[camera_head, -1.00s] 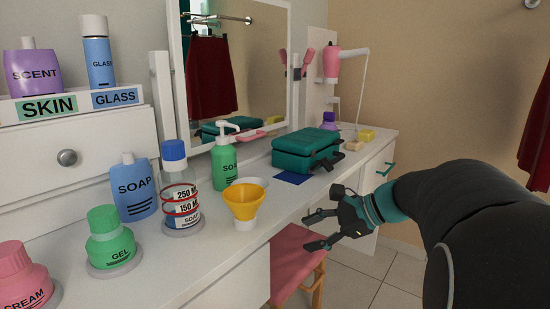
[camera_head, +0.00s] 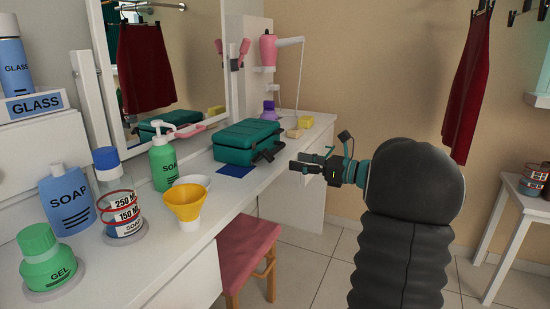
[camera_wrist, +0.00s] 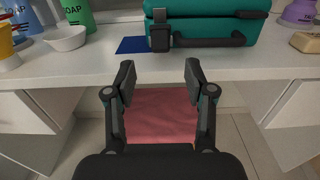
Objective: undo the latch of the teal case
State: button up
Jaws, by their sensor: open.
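The teal case (camera_head: 240,141) lies shut on the white counter, in front of the mirror. In the wrist view the case (camera_wrist: 213,30) is at the top, with a dark latch (camera_wrist: 160,36) on the left of its front face and a dark handle (camera_wrist: 212,40) to the right of it. My gripper (camera_head: 297,165) is in front of the counter edge, to the right of the case and apart from it. In the wrist view my gripper (camera_wrist: 159,75) has its two fingers spread and nothing between them, below and in front of the latch.
A blue mat (camera_head: 236,170) lies beside the case. A yellow funnel (camera_head: 187,200), a white bowl (camera_head: 192,181) and a green soap pump (camera_head: 163,163) stand to the left. A pink stool (camera_head: 242,250) is below the counter edge.

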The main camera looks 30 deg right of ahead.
aim_at(271, 157)
jog(key=x, duration=0.8)
jog(key=shift+f, duration=0.1)
grip_shut()
